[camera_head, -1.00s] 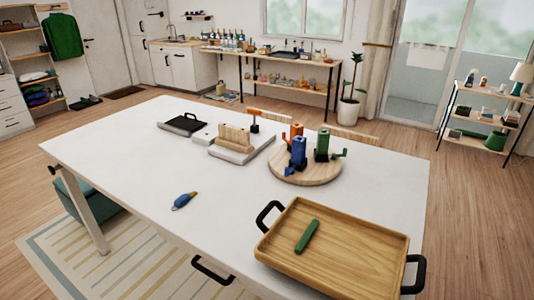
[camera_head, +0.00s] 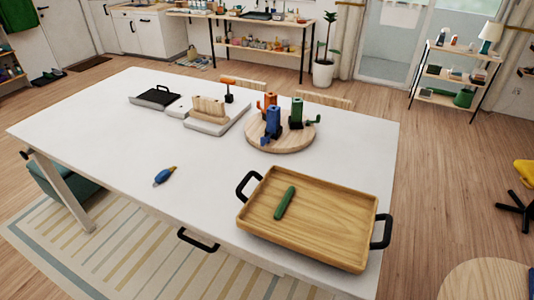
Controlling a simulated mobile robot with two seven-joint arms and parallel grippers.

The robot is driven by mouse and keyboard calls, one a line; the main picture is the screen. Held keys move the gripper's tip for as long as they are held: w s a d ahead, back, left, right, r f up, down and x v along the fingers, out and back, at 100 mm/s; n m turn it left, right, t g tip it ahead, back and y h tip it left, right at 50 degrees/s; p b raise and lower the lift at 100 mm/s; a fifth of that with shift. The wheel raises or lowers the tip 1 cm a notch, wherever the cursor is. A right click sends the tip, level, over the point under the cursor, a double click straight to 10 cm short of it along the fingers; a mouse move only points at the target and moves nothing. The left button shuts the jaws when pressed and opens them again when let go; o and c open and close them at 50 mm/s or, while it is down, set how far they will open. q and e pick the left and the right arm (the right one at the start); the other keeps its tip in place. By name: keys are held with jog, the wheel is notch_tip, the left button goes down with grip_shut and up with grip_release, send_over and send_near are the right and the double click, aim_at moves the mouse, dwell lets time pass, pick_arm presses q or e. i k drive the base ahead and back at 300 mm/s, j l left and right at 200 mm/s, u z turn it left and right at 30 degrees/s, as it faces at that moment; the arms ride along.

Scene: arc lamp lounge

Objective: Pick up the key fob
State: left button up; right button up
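A small blue object with a yellow end (camera_head: 164,176) lies on the white table (camera_head: 190,215) near its front edge, left of the tray. It looks like the key fob, but it is too small to be sure. A slim dark green object (camera_head: 285,203) lies in the wooden tray (camera_head: 325,222), and I cannot tell exactly what it is. Neither of my grippers is in view.
The tray with black handles fills the table's front right. A round wooden board (camera_head: 280,142) holds blue, orange and green pieces. A grey-white stand (camera_head: 217,124) and a black-topped tray (camera_head: 155,97) sit further back.

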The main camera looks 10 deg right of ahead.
aim_at(161, 177)
jog(key=i+j+z, duration=0.1)
jog(key=j, duration=0.25)
jog(key=i+j, duration=0.2)
jog(key=j, duration=0.15)
jog(key=i+j+z, duration=0.15)
jog(key=j, duration=0.25)
jog(key=i+j, duration=0.1)
jog(key=j, duration=0.25)
jog(key=i+j+z, duration=0.15)
jog(key=j, duration=0.6)
jog(key=i+z, duration=0.05)
